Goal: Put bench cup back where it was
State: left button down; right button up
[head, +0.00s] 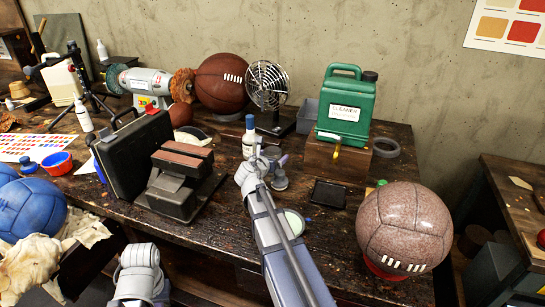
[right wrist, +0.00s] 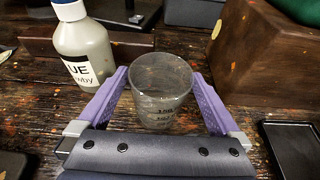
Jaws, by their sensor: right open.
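The bench cup (right wrist: 160,92) is a clear, greyish measuring cup with dark markings. In the right wrist view it stands upright on the dark bench (right wrist: 235,128). My right gripper (right wrist: 160,75) is open, with a purple finger on each side of the cup; I cannot tell whether either finger touches it. In the head view my right gripper (head: 270,160) is at mid-bench, in front of the white glue bottle (head: 249,140), and the cup is hard to make out there.
A wooden block (right wrist: 262,50) bearing the green cleaner jug (head: 345,105) stands close on the right. A flat black tray (head: 328,193) lies in front of it. A grey-brown vice-like block (head: 180,180) is left, a speckled ball (head: 403,225) right. A fan (head: 268,85) stands behind.

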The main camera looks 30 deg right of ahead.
jog(key=p+v, duration=0.3)
jog(key=v, duration=0.9)
jog(key=shift+p, duration=0.4)
